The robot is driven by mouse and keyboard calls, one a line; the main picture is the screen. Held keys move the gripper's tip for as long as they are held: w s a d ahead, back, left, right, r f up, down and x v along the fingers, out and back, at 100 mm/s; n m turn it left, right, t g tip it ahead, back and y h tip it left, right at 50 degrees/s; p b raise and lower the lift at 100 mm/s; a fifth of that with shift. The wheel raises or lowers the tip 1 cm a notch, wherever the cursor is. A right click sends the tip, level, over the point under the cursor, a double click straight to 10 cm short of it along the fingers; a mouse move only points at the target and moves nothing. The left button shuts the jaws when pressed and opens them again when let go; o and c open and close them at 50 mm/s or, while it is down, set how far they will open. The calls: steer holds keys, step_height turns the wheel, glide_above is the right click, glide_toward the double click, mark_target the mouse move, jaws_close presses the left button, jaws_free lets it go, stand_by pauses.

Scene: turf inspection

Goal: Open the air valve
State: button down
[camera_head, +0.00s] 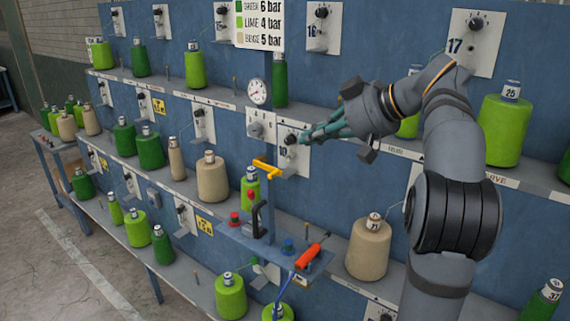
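A yellow lever-type handle (265,168), which looks like the air valve, sits on the blue panel near the middle. It stands below a round white pressure gauge (258,91). My gripper (308,136) reaches in from the right, with teal fingers pointing left. Its tips are beside the dark knob on the white plate marked 10 (290,150), above and right of the yellow handle. I cannot tell whether the fingers touch that knob. The fingers look close together and I cannot tell whether they are open or shut. The gripper is apart from the yellow handle.
A small shelf below the handle holds a red button (234,218), a black upright handle (258,218) and an orange-red-handled tool (312,252). Green, lime and beige spools line the shelves, including a beige one (212,178). A sign (258,24) lists bar values. Floor is free at left.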

steer(key=shift+s+a+n, duration=0.1)
steer(key=shift+n, duration=0.6)
steer(key=shift+f, duration=0.1)
steer(key=s+d+f+p+x, duration=0.1)
steer(key=f+p+x, duration=0.1)
steer(key=x, duration=1)
steer(key=shift+w+f+p, duration=0.25)
steer(key=shift+f+p, duration=0.25)
steer(key=shift+p, duration=0.35)
steer(key=b, duration=0.3)
steer(key=shift+f, duration=0.3)
